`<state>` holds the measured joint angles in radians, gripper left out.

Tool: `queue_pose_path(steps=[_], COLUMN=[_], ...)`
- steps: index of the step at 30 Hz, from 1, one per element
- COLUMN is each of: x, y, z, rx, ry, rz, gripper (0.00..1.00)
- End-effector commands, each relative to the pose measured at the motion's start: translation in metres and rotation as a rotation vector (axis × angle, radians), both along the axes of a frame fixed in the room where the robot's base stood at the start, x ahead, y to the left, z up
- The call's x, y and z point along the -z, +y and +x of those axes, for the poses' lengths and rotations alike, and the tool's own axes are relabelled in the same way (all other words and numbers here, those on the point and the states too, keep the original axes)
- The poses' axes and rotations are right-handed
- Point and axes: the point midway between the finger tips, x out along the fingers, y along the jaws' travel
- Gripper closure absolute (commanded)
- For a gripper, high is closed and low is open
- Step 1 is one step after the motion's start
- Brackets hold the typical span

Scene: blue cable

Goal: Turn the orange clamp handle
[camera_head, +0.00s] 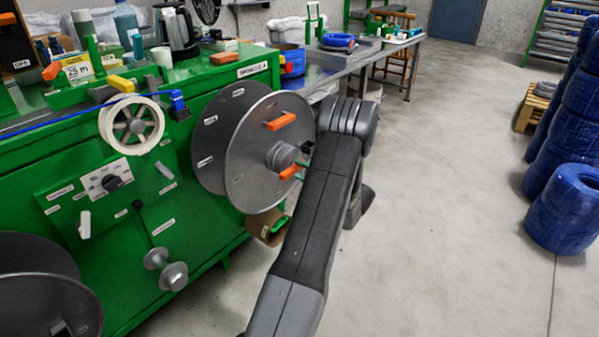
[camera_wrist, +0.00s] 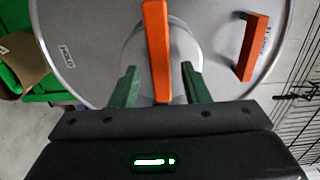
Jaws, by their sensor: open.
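The orange clamp handle (camera_head: 290,172) sits at the hub of the large grey reel disc (camera_head: 240,167) in the head view. In the wrist view this orange bar (camera_wrist: 156,35) stands nearly upright in the middle, in front of the round hub. My gripper (camera_wrist: 159,68) is open, with one green finger on each side of the bar and a visible gap on both sides. In the head view my arm hides most of the gripper, and only a bit of green finger shows beside the handle. I cannot tell how deep the bar sits between the fingers.
A second orange handle (camera_head: 280,121) is fixed on the disc's face; the wrist view shows it at right (camera_wrist: 252,47). The green machine (camera_head: 120,230) stands left. A cardboard box (camera_head: 263,226) is below the disc. Blue coils (camera_head: 565,205) stand far right. The floor between is clear.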

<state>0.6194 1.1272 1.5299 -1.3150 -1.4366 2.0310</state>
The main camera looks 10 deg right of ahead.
Motion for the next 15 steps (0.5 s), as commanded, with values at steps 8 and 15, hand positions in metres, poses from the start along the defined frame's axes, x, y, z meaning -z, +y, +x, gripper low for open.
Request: queue_pose_path(steps=[8, 15], x=[-0.0005, -0.0006], y=[0.0087, 0.0085], z=[0.0112, 0.0110], rx=[0.000, 0.001], ry=[-0.001, -0.001], rz=[0.001, 0.001], gripper=[0.58, 0.68])
